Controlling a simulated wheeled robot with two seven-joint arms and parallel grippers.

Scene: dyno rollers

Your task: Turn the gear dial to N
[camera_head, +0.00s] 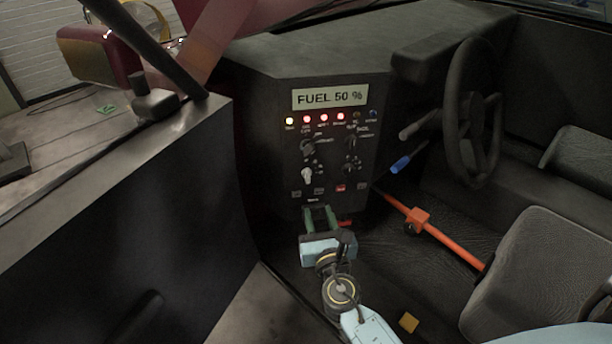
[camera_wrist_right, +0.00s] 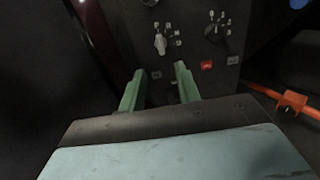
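A pale grey dial (camera_head: 307,176) sits low on the left of the black dashboard panel (camera_head: 345,205). It also shows in the right wrist view (camera_wrist_right: 160,44), with small letters around it too blurred to read surely. Its pointer end is hard to tell. I take it as the gear dial. My right gripper (camera_head: 319,211) is below the dial, pointing at the panel, apart from the dial. In the wrist view its two green fingers (camera_wrist_right: 160,74) are spread with nothing between them. My left gripper is not in view.
Several dark knobs (camera_head: 351,143) and a row of buttons, one red (camera_head: 341,188), share the panel below a "FUEL 50 %" display (camera_head: 330,96). A blue-handled lever (camera_head: 401,163), an orange bar (camera_head: 450,245) and a steering wheel (camera_head: 472,112) are to the right.

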